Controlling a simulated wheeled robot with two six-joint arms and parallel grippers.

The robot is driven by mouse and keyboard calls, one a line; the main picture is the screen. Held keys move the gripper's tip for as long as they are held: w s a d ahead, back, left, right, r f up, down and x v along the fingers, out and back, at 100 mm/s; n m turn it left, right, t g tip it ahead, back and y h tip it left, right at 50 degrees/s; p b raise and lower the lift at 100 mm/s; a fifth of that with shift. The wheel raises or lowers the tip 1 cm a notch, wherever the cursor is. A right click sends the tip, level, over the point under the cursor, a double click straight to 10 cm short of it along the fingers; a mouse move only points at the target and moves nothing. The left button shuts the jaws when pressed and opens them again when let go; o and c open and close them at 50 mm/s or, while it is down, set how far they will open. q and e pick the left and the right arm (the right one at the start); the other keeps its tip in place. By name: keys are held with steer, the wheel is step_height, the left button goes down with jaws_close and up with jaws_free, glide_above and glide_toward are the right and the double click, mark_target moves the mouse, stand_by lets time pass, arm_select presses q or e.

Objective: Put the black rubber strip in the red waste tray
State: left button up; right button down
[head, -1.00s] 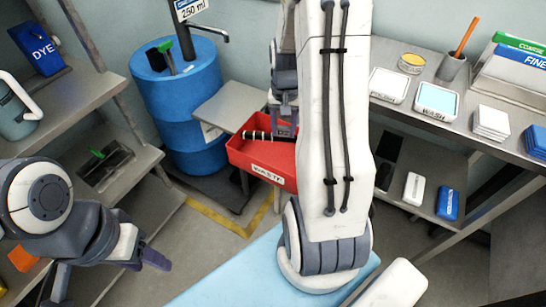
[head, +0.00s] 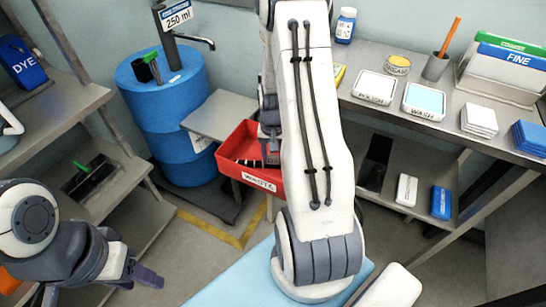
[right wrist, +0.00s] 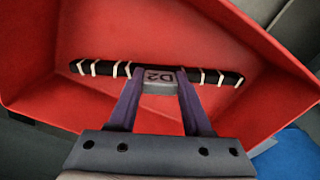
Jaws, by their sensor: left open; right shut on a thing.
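The black rubber strip (right wrist: 105,68), banded with white, lies across the view between the walls of the red waste tray (right wrist: 215,30). My right gripper (right wrist: 160,80) is shut on a grey block marked D2 at the strip's middle. In the head view the strip (head: 248,162) shows inside the tray (head: 262,179), below the rim, partly hidden by my right arm. Whether it touches the tray floor I cannot tell. My left gripper (head: 140,278) is open and empty at the lower left, far from the tray.
A blue barrel (head: 170,115) stands left of the tray, with a small grey table (head: 218,115) beside it. Shelves (head: 50,135) with a blue DYE container (head: 25,62) are at the left. A bench (head: 440,125) with dishes and boxes runs along the right.

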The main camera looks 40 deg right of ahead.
mark_target(273, 157)
steer(key=shift+c, duration=1.7)
jaws_free()
steer(key=shift+f, duration=0.1)
step_height(273, 157, up, 12)
steer(key=p, duration=0.2)
steer(key=s+a+r+n, duration=0.1)
steer(key=a+r+n, duration=0.2)
steer(key=a, duration=0.6)
steer(key=a+r+n, duration=0.2)
steer(key=a+n, duration=0.2)
steer(key=a, duration=0.5)
steer(key=s+a+r+n+y, duration=0.1)
steer(key=s+a+r+n, duration=0.2)
steer(key=s+a+n, duration=0.6)
steer(key=s+a, duration=0.5)
steer(key=s, duration=0.2)
steer(key=shift+r, duration=0.2)
steer(key=shift+a, duration=0.1)
